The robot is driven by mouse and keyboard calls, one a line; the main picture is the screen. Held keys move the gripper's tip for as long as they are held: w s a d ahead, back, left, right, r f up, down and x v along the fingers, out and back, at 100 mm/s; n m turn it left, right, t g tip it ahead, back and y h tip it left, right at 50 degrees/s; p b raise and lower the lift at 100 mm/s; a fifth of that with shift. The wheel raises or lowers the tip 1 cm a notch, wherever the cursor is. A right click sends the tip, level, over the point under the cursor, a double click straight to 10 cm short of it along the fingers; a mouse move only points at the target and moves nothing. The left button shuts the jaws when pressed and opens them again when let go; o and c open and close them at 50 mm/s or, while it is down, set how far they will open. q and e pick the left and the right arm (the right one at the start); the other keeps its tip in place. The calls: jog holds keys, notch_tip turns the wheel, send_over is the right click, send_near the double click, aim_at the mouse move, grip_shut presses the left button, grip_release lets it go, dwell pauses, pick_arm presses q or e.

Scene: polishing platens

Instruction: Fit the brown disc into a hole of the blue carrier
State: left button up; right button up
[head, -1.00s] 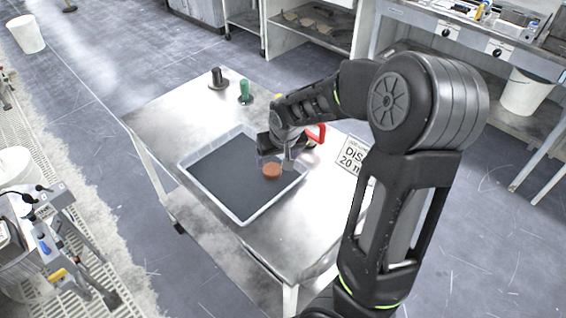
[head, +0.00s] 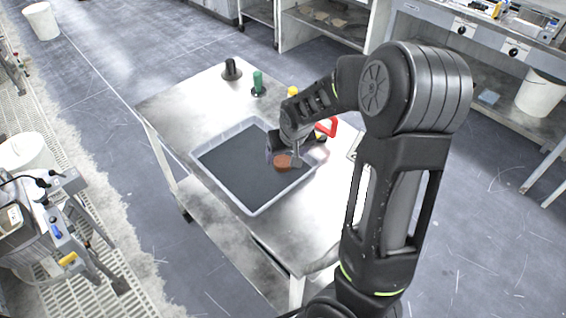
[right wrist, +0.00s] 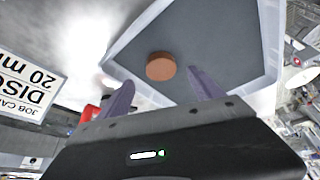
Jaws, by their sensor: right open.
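The brown disc (head: 283,162) lies on the dark floor of the white-rimmed tray (head: 253,212), near the tray's right side. In the right wrist view the disc (right wrist: 160,66) sits just beyond the fingertips, lined up with the gap between them. My right gripper (right wrist: 163,84) is open and empty, its two purple-grey fingers pointing toward the disc. In the head view the right gripper (head: 286,155) is right over the disc; contact cannot be told. My left gripper is not in view. No blue carrier can be made out in these frames.
The tray stands on a steel table (head: 187,97). A black-handled tool (head: 232,70), a green-handled one (head: 257,84) and a yellow-topped one (head: 293,92) stand at the back. A red part (head: 328,127) is right of the gripper. A printed card (right wrist: 28,88) shows at left.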

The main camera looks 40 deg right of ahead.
aim_at(283, 161)
jog(key=p+x, duration=0.1)
jog(key=x, duration=0.4)
jog(key=shift+a, duration=0.15)
jog(key=shift+r, duration=0.1)
jog(key=c, duration=1.6)
jog(key=shift+o, duration=0.2)
jog(key=shift+r, duration=0.15)
notch_tip(283, 161, up, 10)
jog(key=b, duration=0.1)
